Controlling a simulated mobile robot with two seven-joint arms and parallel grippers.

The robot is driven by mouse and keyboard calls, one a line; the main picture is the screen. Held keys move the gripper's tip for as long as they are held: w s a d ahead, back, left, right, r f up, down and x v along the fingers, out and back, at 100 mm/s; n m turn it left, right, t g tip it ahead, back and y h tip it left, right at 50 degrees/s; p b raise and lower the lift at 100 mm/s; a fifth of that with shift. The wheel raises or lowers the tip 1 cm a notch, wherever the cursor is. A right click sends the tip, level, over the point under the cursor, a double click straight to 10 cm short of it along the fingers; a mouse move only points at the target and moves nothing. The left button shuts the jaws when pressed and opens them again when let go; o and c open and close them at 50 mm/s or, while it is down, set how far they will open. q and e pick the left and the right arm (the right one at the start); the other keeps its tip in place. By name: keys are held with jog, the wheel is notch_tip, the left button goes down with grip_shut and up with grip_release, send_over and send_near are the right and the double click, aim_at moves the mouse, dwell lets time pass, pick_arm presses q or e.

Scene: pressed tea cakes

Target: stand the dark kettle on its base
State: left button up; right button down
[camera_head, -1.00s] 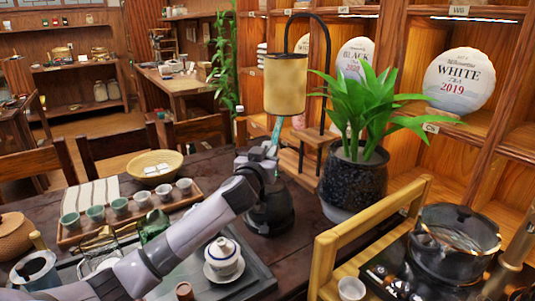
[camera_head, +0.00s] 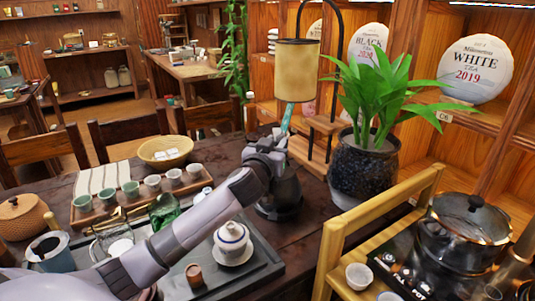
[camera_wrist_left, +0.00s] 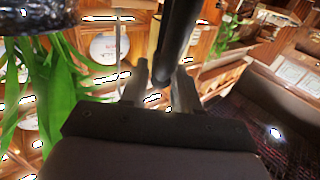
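The dark kettle (camera_head: 279,188) stands upright near the far right corner of the tea tray, partly hidden by my left gripper. Its low dark foot (camera_head: 278,212) is at the table; I cannot tell kettle and base apart there. My left gripper (camera_head: 274,140) is at the kettle's upper part. In the left wrist view my left gripper (camera_wrist_left: 162,82) has its fingers on both sides of a dark bar, the kettle's handle (camera_wrist_left: 178,40), and looks closed on it. My right gripper is in neither current view.
A potted plant (camera_head: 363,168) stands close right of the kettle, and a hanging lamp (camera_head: 297,70) is behind it. A lidded white cup (camera_head: 232,240) sits on the dark tray (camera_head: 262,268). A wooden stand (camera_head: 335,250) with a glass pot (camera_head: 462,232) is at right.

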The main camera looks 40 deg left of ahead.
pick_arm(q)
jog(key=shift+p+v, duration=0.35)
jog(key=shift+v, duration=1.8)
jog(key=shift+p+v, duration=0.3)
jog(key=shift+v, duration=2.35)
jog(key=shift+r, duration=0.1)
